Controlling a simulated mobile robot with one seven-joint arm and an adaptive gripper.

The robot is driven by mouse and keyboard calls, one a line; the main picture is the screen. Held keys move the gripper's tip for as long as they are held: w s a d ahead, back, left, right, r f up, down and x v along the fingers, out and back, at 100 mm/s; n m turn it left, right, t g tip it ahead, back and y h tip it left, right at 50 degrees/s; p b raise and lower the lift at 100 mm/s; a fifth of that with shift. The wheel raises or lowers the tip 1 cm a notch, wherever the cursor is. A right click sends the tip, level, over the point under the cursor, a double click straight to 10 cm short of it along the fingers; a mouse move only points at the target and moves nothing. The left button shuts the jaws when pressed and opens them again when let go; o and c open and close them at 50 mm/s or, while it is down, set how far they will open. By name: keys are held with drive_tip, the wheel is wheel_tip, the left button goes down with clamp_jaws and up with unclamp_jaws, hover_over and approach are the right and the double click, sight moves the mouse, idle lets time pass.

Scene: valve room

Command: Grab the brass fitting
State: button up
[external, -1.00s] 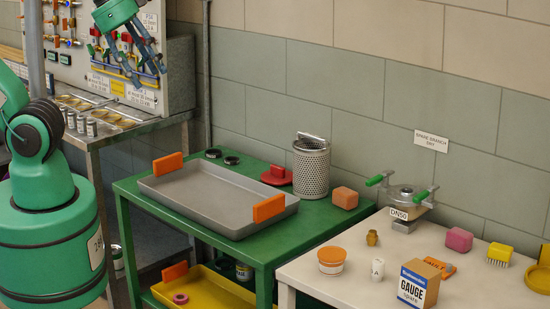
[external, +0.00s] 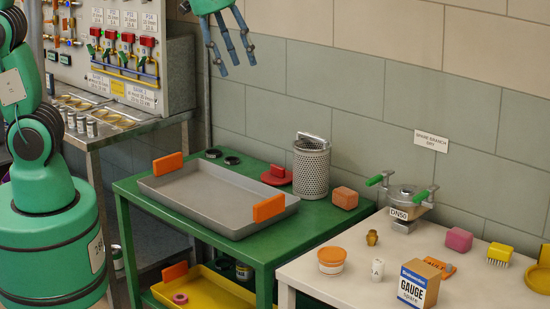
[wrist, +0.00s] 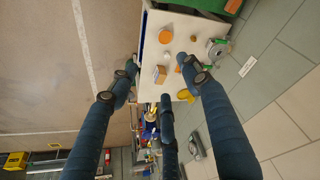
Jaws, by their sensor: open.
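The brass fitting (external: 372,238) is a small, rounded, gold-brown piece standing on the white table (external: 335,250), behind the orange-lidded tub and left of the gauge box. In the wrist view it appears as a small brownish spot (wrist: 194,38) near the far end of the table. My gripper (external: 231,56) has blue fingers spread open and empty. It is high up in front of the wall, above the green table and left of the fitting, well apart from it. The wrist view shows the spread fingers (wrist: 160,85) with the white table far beyond them.
The green table holds a grey tray (external: 215,200) and a perforated basket (external: 311,168).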

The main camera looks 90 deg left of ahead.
drive_tip(key=w+a+f+n+g, duration=0.1)
drive_tip(key=w+a+f, duration=0.15)
drive_tip(key=w, duration=0.35)
drive_tip(key=w+a+f, duration=0.1)
drive_tip(key=w+f, duration=0.2)
drive_tip(key=w, duration=0.4)
drive_tip(key=n+g+b, duration=0.2)
drive_tip(key=g, duration=0.1)
hover_over(373, 231)
wheel_tip(373, 231, down, 33)
drive_tip(key=shift+d+f, duration=0.2)
drive_tip(key=shift+f, duration=0.15)
drive_tip(key=shift+f+b, duration=0.8)
drive_tip(key=shift+f, duration=3.4)
drive_tip(key=shift+s+a+f+b, duration=0.1)
drive_tip(key=shift+f+b, duration=0.75)
drive_tip(key=shift+f, duration=1.75)
